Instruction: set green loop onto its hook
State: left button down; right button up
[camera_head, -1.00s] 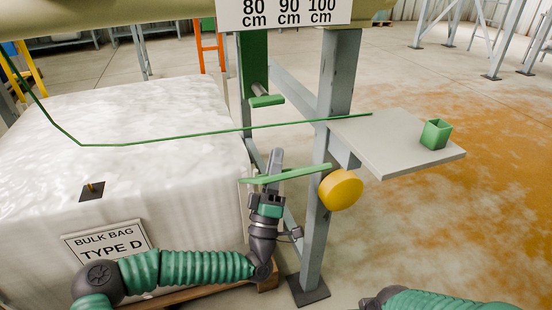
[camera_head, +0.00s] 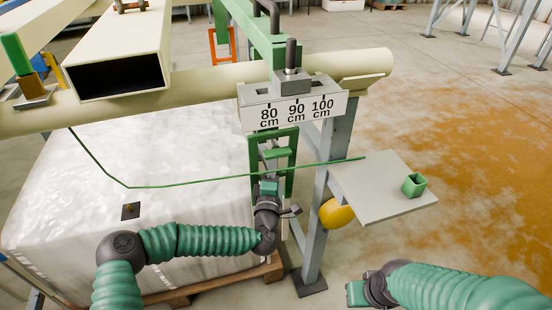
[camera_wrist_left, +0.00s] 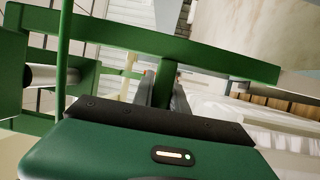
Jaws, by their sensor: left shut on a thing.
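The green loop (camera_head: 293,146) is a flat green frame, standing roughly upright in front of the green post below the scale. My left gripper (camera_head: 269,180) is shut on its lower part. In the left wrist view, a green bar of the loop (camera_wrist_left: 215,57) crosses above the fingers of my left gripper (camera_wrist_left: 160,88). The hook (camera_head: 277,153), a grey peg with a green end, shows within the loop's outline; I cannot tell whether the loop is around it. My right gripper (camera_head: 362,290) is at the lower middle, its fingers not visible.
A scale plate (camera_head: 292,108) and a cream beam (camera_head: 205,82) are above. A thin green line (camera_head: 200,185) crosses above the white bag (camera_head: 60,190).

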pick_arm(q)
jog(key=shift+w+a+f+n+g+p, duration=0.15)
jog(key=shift+w+g+p, duration=0.2)
jog(key=shift+p, duration=0.1)
jog(key=shift+w+a+f+n+g+p, duration=0.1)
jog(key=shift+w+a+n+g+p, duration=0.05)
jog(key=shift+w+g+p, duration=0.2)
pick_arm(e)
jog(key=v, duration=0.2)
jog(key=shift+w+r, duration=0.2)
jog(key=shift+r, duration=0.15)
pick_arm(q)
jog(key=c, duration=1.3)
grip_release()
jog(key=shift+f, duration=0.1)
pick_arm(e)
jog(key=shift+w, duration=0.1)
pick_arm(q)
jog(key=shift+s, duration=0.15)
